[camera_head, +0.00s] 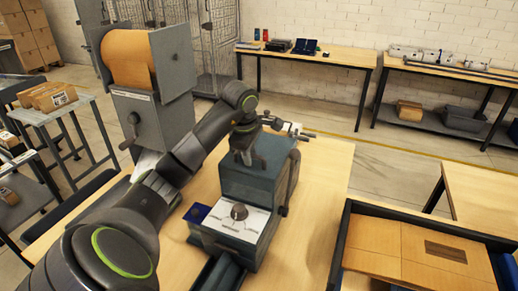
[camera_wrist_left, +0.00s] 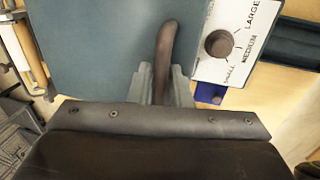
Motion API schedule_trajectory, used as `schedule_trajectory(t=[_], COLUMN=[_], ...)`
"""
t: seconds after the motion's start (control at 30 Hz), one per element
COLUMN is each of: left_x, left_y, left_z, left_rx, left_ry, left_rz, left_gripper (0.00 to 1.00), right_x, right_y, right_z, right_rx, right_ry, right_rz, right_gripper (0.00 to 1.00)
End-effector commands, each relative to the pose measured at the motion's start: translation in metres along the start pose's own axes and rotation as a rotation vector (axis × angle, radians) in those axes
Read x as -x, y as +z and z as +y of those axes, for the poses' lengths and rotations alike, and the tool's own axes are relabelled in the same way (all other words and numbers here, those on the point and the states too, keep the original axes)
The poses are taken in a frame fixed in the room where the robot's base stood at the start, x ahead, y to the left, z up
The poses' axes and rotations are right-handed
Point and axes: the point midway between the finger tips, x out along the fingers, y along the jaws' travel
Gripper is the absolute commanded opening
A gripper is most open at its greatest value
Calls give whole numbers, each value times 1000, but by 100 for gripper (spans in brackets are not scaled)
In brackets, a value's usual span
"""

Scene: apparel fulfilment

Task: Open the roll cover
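A blue-grey machine (camera_head: 247,185) stands on the wooden table, with a white dial plate (camera_head: 238,221) on its lower front. In the left wrist view the plate (camera_wrist_left: 236,20) reads small, medium and large. A curved brown handle (camera_wrist_left: 166,45) stands out from the machine's blue-grey top. My left gripper (camera_head: 246,150) is over the machine top. In the left wrist view its fingers (camera_wrist_left: 163,82) lie on both sides of the handle and look closed on it. To the left, a brown roll (camera_head: 127,60) sits in a grey holder with a grey side panel (camera_head: 172,58). My right gripper is not seen.
A small blue item (camera_head: 196,213) lies beside the machine. A dark-rimmed tray with brown boards (camera_head: 415,250) is at right front. A long bench (camera_head: 310,56) and shelf (camera_head: 450,75) line the back wall. Bare wood (camera_head: 325,170) shows right of the machine.

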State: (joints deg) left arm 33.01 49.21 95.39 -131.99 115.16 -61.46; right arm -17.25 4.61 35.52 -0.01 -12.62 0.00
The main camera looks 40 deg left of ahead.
Motion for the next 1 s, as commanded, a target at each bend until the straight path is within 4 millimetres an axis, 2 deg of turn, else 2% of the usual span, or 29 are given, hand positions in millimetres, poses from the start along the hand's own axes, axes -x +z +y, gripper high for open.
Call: schedule_trajectory(t=[0.03, 0.1, 0.13, 0.33, 0.7, 1.0], left_x=[0, 0, 0, 8, 40, 41], left_y=[0, 0, 0, 0, 0, 0], left_z=[0, 0, 0, 6, 38, 41], left_rx=[0, 0, 0, 1, 3, 1], left_ry=[0, 0, 0, 1, 2, 2], left_rz=[0, 0, 0, 0, -1, 1], left_gripper=[11, 2, 2, 2, 2, 2], right_x=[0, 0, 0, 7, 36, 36], right_y=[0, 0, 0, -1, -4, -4], right_z=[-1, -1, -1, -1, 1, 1], right_rx=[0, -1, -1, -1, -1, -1], right_ry=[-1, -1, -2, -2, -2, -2], right_rz=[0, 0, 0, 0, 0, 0], right_gripper=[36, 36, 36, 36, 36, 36])
